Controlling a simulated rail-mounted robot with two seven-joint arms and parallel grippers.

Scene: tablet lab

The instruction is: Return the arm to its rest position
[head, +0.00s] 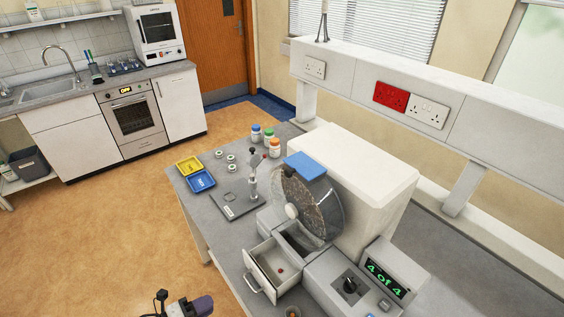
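My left gripper (163,302) shows at the bottom edge, low and left of the bench, over the orange floor. Only a small dark part of it and a grey-purple arm piece are in the picture, and I cannot tell whether its fingers are open. Nothing is seen held in it. It is apart from the bench and the machine. My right gripper is not in view.
The grey bench (205,211) carries a drum machine (318,207) with an open drawer (272,264), holding a small reddish piece. A display (386,279) reads "4 of 4". Yellow (189,166) and blue (201,181) trays and several bottles stand behind. Floor left is clear.

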